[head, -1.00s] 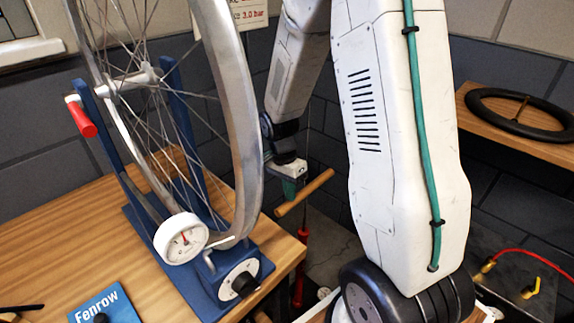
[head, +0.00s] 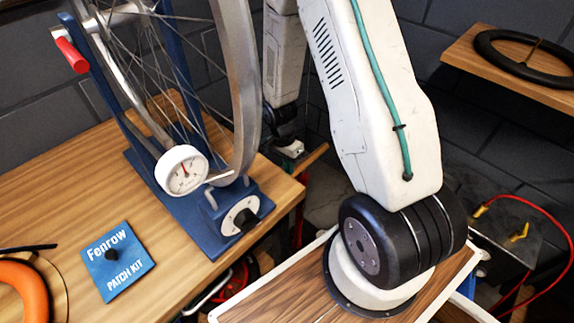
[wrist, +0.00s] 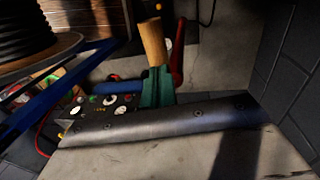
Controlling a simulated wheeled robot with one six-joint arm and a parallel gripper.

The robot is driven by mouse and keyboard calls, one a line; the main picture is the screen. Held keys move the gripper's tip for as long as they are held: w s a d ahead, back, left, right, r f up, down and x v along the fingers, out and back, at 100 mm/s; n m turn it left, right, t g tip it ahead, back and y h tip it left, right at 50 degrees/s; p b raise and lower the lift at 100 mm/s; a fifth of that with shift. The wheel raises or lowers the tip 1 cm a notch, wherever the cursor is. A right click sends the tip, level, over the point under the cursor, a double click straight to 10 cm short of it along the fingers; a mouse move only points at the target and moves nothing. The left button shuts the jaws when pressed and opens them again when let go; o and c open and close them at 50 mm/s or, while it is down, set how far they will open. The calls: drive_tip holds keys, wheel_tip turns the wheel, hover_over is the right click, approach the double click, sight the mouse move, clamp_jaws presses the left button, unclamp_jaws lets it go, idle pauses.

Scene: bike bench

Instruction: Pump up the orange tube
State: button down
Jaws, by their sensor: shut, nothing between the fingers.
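The orange tube (head: 28,284) lies on the bench, cut off by the lower left edge of the head view. A pump stands behind the bench corner, with a wooden T-handle (head: 314,157) and a red shaft (head: 298,225), partly hidden. My gripper (head: 291,150) is beside the handle's left end, and its fingertips are hidden there. In the wrist view my gripper's green fingers (wrist: 157,88) are shut and empty. The wooden handle (wrist: 153,42) shows just beyond the tips; I cannot tell whether they touch.
A wheel in a blue truing stand (head: 215,205) with a white dial gauge (head: 181,171) stands close left of my arm. A blue patch kit (head: 117,262) lies on the bench. A black tyre (head: 520,55) rests on the right shelf.

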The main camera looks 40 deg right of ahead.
drive_tip(key=shift+s+f, duration=0.1)
drive_tip(key=shift+f, duration=0.15)
drive_tip(key=shift+w+r, duration=0.2)
drive_tip(key=shift+r, duration=0.3)
wheel_tip(320, 180, up, 13)
drive_tip(key=w, duration=0.2)
drive_tip(key=shift+w+a+r, duration=0.2)
drive_tip(key=shift+a, duration=0.1)
drive_tip(key=c, duration=1.8)
unclamp_jaws()
drive_tip(key=shift+f, duration=0.15)
drive_tip(key=o, duration=0.6)
drive_tip(key=shift+g, duration=0.3)
drive_tip(key=x, duration=0.4)
drive_tip(key=shift+s+d+f, duration=0.1)
drive_tip(key=shift+s+f, duration=0.05)
drive_tip(key=shift+s, duration=0.15)
drive_tip(key=x, duration=0.3)
drive_tip(key=w+x, duration=0.1)
drive_tip(key=x, duration=0.7)
drive_tip(key=shift+w+f, duration=0.15)
drive_tip(key=shift+f, duration=0.3)
